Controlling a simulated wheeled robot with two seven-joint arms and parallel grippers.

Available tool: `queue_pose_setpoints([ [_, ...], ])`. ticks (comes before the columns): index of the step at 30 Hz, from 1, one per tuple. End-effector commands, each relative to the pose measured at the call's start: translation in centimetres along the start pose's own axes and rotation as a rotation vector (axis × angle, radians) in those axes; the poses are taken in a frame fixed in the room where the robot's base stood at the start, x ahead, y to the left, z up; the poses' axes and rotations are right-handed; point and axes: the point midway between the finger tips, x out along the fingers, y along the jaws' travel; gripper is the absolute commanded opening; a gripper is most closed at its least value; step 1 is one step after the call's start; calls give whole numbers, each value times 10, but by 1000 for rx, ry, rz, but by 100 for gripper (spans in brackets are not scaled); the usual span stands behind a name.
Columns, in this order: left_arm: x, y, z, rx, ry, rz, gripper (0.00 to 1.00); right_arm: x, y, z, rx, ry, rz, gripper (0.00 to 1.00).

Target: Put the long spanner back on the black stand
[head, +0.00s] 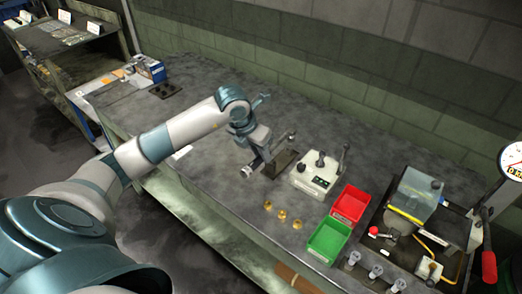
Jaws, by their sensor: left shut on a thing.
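My left gripper (262,152) is over the middle of the grey bench and points down. It is shut on the long spanner (284,141), a thin grey bar that slants up to the right from the fingers. The near part of the spanner is hard to tell from the gripper. The black stand (285,160) is a dark block on the bench just below and right of the gripper. The spanner appears over or beside the stand; I cannot tell whether they touch. My right gripper is not in view.
A white control box (315,176) with levers stands right of the stand. Several brass pieces (281,215) lie in front. A dark plate (164,90) lies at the back left. The brick wall bounds the bench.

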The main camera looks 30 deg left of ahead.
Motion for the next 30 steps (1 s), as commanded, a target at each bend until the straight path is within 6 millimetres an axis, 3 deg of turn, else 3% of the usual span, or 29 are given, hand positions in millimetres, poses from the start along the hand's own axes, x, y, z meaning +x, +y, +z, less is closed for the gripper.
queue_pose_setpoints([
  [9, 16, 1, -5, 0, -4, 0, 0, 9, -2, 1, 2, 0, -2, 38],
  [30, 17, 1, -5, 1, -4, 0, 0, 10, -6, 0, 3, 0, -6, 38],
])
